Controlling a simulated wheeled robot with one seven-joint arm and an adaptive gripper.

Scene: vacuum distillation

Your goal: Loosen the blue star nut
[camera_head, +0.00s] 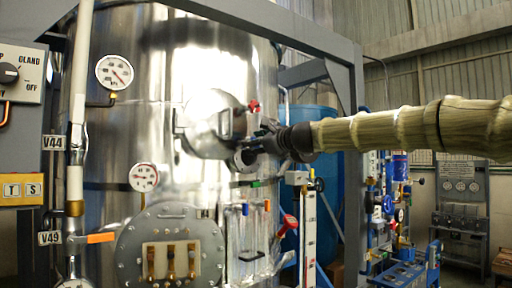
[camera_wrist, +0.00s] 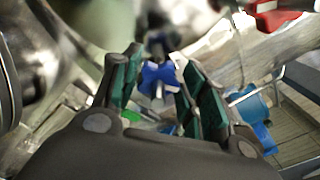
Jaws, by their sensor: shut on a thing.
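The blue star nut (camera_wrist: 158,76) shows in the wrist view between the tips of my gripper (camera_wrist: 158,62), at the upper middle. My gripper's two green-padded fingers are shut on it, one on each side. A dark stem or fitting shows just beyond the nut. In the head view my gripper (camera_head: 250,152) is small and dark against the front of the shiny steel vessel (camera_head: 130,130), near its round hatch (camera_head: 207,126). The nut cannot be made out in the head view, where my gripper and wrist cover that spot.
A red handle (camera_head: 253,106) sits just above my gripper and shows in the wrist view (camera_wrist: 275,14). A blue part (camera_wrist: 252,116) is right of my fingers. Below are clear tubes (camera_head: 243,235) and a red-handled valve (camera_head: 288,224). A grey frame post (camera_head: 345,190) stands right.

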